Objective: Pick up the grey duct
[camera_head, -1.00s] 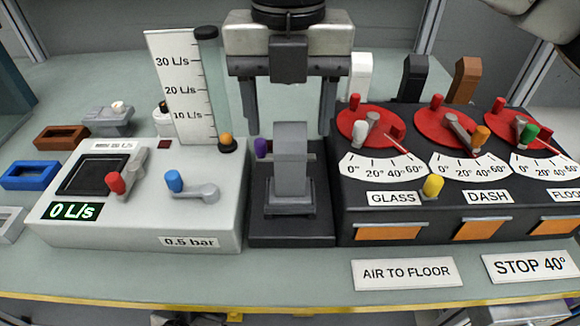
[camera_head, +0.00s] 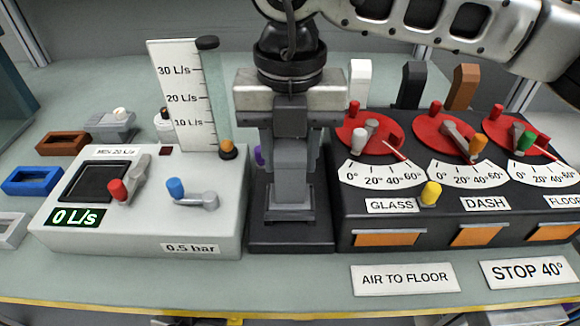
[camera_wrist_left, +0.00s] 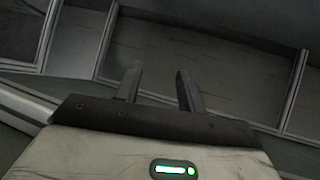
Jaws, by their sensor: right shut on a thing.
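The grey duct (camera_head: 291,188) stands upright on a grey foot on the black base in the middle of the head view. My right gripper (camera_head: 290,150) comes from above and is shut on its upper part, one finger on each side. The gripper hides the duct's top. The duct's lower part shows no visible gap from the base. My left gripper (camera_wrist_left: 158,90) shows only in the left wrist view, with its fingers apart and nothing between them.
A flow box (camera_head: 150,215) with levers and a scale tube (camera_head: 213,100) stands close on the left. A black dial panel (camera_head: 345,215) stands close on the right, with white (camera_head: 361,82), black (camera_head: 411,85) and brown (camera_head: 463,87) uprights behind. Colored blocks lie far left.

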